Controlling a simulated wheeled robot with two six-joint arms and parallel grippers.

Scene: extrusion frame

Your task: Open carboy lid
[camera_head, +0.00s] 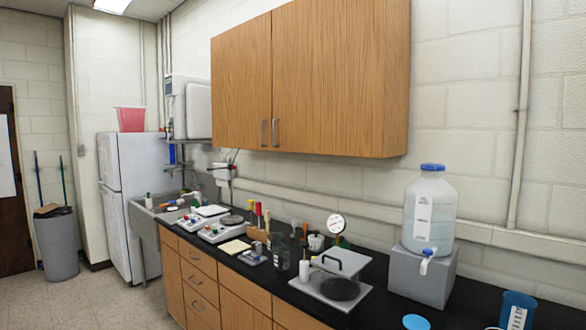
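The carboy (428,215) is a translucent plastic jug with clear liquid in it, at the right of the head view. It stands upright on a grey block (422,277) on the black counter. Its blue lid (432,167) sits on the neck at the top. A white spigot with a blue handle (427,255) is at its lower front. Neither of my grippers shows in this view.
The black counter (385,308) runs along the wall. A blue cup (515,312) and a light blue disc (415,322) are at the lower right. A wooden cabinet (340,80) hangs above; a fridge (122,200) stands far left.

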